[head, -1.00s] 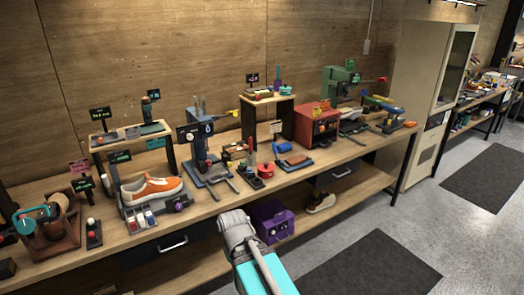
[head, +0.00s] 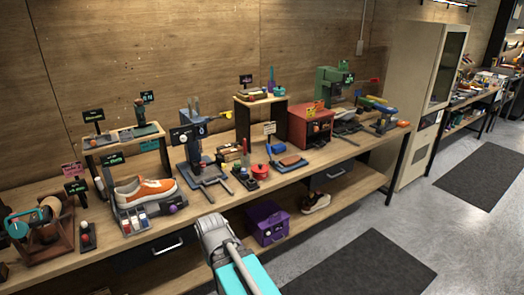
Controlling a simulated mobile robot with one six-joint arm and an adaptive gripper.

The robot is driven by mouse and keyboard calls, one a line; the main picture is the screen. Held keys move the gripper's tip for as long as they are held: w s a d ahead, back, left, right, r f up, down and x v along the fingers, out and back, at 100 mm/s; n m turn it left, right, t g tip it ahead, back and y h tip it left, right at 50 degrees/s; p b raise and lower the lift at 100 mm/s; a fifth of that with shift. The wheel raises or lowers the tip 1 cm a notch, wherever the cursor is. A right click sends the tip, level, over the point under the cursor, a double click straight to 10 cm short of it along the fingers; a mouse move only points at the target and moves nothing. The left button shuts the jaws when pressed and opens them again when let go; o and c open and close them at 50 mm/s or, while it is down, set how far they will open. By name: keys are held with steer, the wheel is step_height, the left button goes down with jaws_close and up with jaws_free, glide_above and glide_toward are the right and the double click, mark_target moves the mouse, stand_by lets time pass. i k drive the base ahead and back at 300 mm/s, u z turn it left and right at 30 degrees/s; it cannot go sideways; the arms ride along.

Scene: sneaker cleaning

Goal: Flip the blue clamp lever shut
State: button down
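Part of my arm, a grey joint and a turquoise link, rises from the bottom centre, in front of the bench and well left of that device. My gripper's fingers do not show.
An orange sneaker (head: 145,189) sits on a grey stand at the left. A blue-grey press (head: 193,150), a red box (head: 309,124) and a green machine (head: 334,88) stand along the bench (head: 335,157). A tall cabinet (head: 409,90) stands at its right end. The floor in front is free.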

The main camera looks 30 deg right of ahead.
mark_target(269, 150)
steer(key=u, duration=0.05)
steer(key=i, duration=0.95)
steer(key=z, duration=0.05)
